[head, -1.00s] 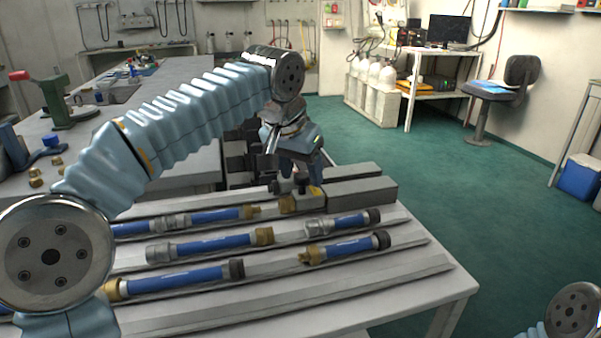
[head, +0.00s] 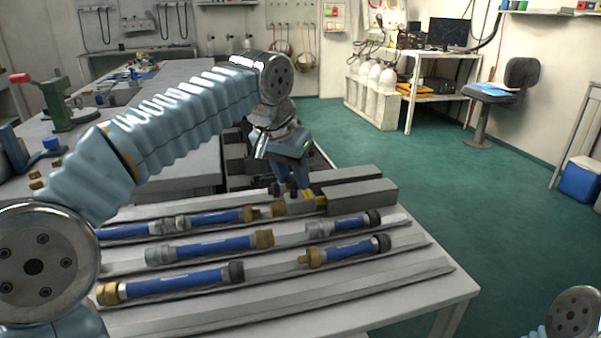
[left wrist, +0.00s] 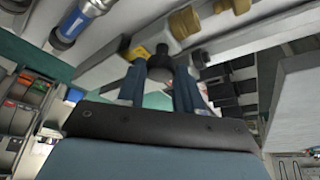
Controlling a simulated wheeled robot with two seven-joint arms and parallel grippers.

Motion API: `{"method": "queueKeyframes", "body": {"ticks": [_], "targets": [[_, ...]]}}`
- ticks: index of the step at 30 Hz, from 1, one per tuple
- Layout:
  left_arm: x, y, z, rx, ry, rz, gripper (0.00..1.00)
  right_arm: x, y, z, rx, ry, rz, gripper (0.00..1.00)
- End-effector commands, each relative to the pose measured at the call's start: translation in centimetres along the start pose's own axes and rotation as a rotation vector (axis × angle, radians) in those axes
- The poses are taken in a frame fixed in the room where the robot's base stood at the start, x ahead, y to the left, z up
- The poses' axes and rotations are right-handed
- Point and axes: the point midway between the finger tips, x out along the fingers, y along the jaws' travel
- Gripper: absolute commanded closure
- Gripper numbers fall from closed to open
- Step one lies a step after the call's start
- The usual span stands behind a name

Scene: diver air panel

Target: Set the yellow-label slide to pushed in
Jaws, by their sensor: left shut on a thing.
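The yellow-label slide (head: 320,200) is at the back right of the table, against the left end of a grey block. Its yellow part shows just right of my left gripper (head: 297,187). In the left wrist view the yellow label (left wrist: 137,52) is beside a dark round knob (left wrist: 160,64). My left gripper (left wrist: 162,85) is shut on that knob, with its fingers on both sides. The fingers and hand hide much of the slide in the head view. My right gripper is not in view; only part of my right arm shows at the bottom right.
Two long grey blocks (head: 362,196) lie right of the slide. Several blue hoses with brass or grey ends, such as one hose (head: 190,278), lie in rows on the table (head: 440,300). A brass fitting (head: 278,209) is close left of the gripper.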

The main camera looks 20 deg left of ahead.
Motion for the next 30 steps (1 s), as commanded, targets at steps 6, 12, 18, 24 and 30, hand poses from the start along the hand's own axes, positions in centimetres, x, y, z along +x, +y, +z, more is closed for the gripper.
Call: {"method": "queueKeyframes", "body": {"ticks": [6,12,18,24,30], "targets": [[-1.0,-2.5,2.3,-0.003,0.001,-0.003,1.0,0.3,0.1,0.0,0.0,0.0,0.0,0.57],[-1.0,-2.7,2.5,-0.002,0.001,-0.002,1.0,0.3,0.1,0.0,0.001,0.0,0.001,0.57],[-1.1,-2.7,2.5,-0.002,0.0,-0.002,0.53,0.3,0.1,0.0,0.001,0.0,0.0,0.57],[-1.0,-2.7,2.5,-0.002,0.0,-0.001,0.41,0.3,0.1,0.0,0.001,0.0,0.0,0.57],[-1.3,-2.7,2.4,-0.002,0.001,-0.001,0.41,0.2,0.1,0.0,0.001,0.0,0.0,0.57]]}}
